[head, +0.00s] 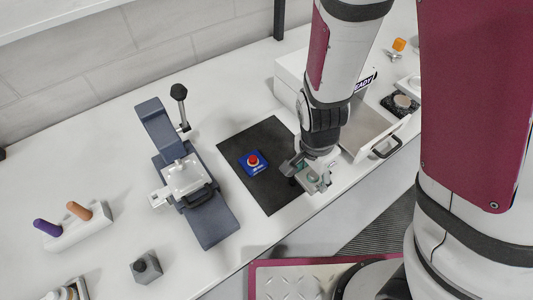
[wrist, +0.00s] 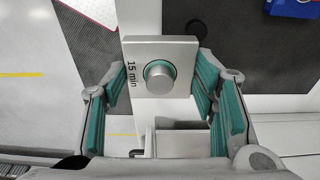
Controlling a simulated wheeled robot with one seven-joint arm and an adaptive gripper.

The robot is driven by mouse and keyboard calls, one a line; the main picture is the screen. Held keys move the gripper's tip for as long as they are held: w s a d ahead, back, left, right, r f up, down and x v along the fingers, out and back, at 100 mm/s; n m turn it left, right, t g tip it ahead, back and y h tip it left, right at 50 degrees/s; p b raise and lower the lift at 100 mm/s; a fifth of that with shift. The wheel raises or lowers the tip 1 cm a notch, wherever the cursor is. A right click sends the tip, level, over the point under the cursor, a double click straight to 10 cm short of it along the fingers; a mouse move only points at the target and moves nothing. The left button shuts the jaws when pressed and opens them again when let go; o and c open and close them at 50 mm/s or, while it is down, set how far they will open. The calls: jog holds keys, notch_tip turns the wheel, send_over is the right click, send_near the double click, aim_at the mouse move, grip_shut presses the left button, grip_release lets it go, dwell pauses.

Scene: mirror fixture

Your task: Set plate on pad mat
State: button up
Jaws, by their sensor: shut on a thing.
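A square metal plate (wrist: 135,50) with a round knob and the marking "15 min" is held between the teal-lined fingers of my gripper (wrist: 159,65). In the head view my gripper (head: 313,176) is near the table's front edge, by the right edge of the dark pad mat (head: 268,190). The plate also shows there, small and pale, at the fingertips. The mat lies flat on the white table and shows in the wrist view (wrist: 240,60) to the right of the plate. The gap between plate and table cannot be told.
A blue box with a red button (head: 253,162) sits on the mat. A grey fixture (head: 205,222) with a lever stands left of it. An open drawer (head: 365,135) is right of my gripper. A holder (head: 80,232) with purple and orange handles is at left.

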jog(key=b, duration=0.1)
send_over(286, 146)
jog(key=shift+s+a+f, duration=0.1)
jog(key=shift+a+f, duration=0.1)
jog(key=shift+f, duration=2.35)
jog(key=o, duration=1.3)
jog(key=shift+f, duration=0.15)
